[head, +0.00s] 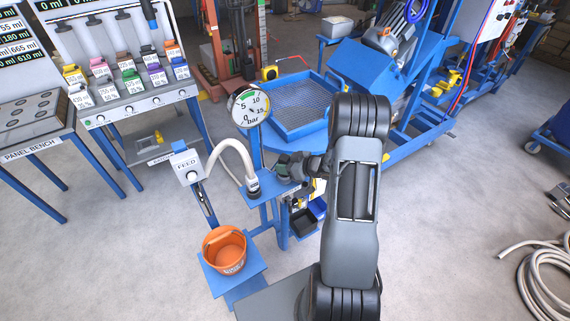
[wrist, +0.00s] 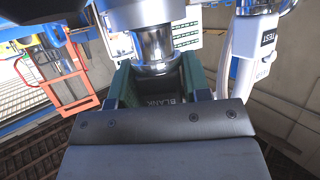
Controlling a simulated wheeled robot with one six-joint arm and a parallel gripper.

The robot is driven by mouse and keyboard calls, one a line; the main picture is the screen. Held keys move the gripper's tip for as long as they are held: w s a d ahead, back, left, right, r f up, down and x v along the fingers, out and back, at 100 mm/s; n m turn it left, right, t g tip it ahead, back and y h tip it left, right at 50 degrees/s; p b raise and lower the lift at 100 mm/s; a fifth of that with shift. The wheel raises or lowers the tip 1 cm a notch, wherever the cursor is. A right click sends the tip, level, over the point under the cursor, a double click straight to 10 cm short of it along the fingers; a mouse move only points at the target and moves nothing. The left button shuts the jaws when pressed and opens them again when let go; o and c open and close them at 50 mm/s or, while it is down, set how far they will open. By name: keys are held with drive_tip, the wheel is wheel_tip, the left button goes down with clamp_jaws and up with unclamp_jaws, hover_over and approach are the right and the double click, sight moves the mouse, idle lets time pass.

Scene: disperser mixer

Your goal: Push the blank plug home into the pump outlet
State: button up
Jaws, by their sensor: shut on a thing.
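My gripper (wrist: 157,88) has two dark green fingers. They are shut on the blank plug (wrist: 172,102), a dark block lettered BLANK. A shiny metal cylinder with a wider rim (wrist: 155,55), seemingly the pump outlet, stands directly beyond the plug in the wrist view. The plug and rim look close and in line, but I cannot tell how deep the plug sits. In the head view my gripper (head: 290,169) is at the blue stand (head: 266,186), below the round gauge. The plug is too small and covered to make out there.
A pressure gauge (head: 248,107) and a pale hose (head: 236,153) stand close left of my gripper. A FEED box (head: 187,166) and an orange bucket (head: 225,250) are farther left. A blue mesh tray (head: 300,105) lies behind. A white TEST-marked part (wrist: 265,45) is close right in the wrist view.

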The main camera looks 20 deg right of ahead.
drive_tip(key=shift+f+b, duration=0.8)
drive_tip(key=shift+f, duration=0.4)
drive_tip(key=o, duration=1)
drive_tip(key=shift+o, duration=0.7)
drive_tip(key=shift+a, duration=0.1)
drive_tip(key=v, duration=1.4)
drive_tip(key=shift+b, duration=0.4)
